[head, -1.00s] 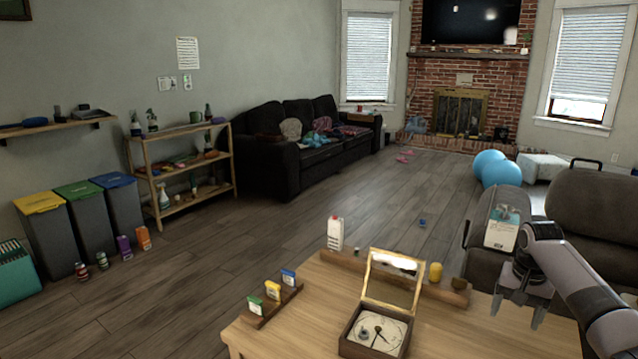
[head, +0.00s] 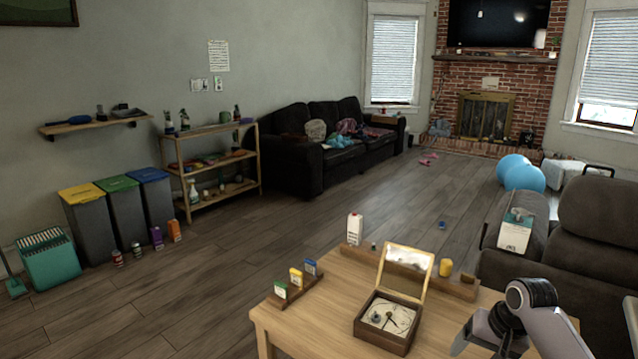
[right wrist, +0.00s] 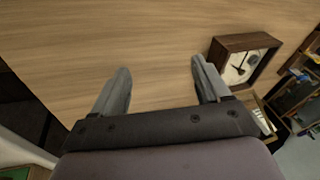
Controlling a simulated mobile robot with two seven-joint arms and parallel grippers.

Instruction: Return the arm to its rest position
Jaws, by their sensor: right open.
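My right arm comes in from the lower right in the head view, with its gripper (head: 484,340) low over the right part of the wooden table (head: 300,326). In the right wrist view the gripper (right wrist: 160,82) has its two fingers spread, with only bare tabletop between and beyond them. It is open and empty. An open wooden box with a dial inside (head: 388,316) stands on the table to the left of the gripper. The box also shows at the upper right of the right wrist view (right wrist: 243,60). My left gripper is out of view.
A wooden rack with small cartons (head: 296,284) stands at the table's left. A white bottle (head: 354,229), a yellow cup (head: 446,267) and a wooden strip (head: 452,285) line the far edge. A grey armchair (head: 590,240) is close behind the table's right.

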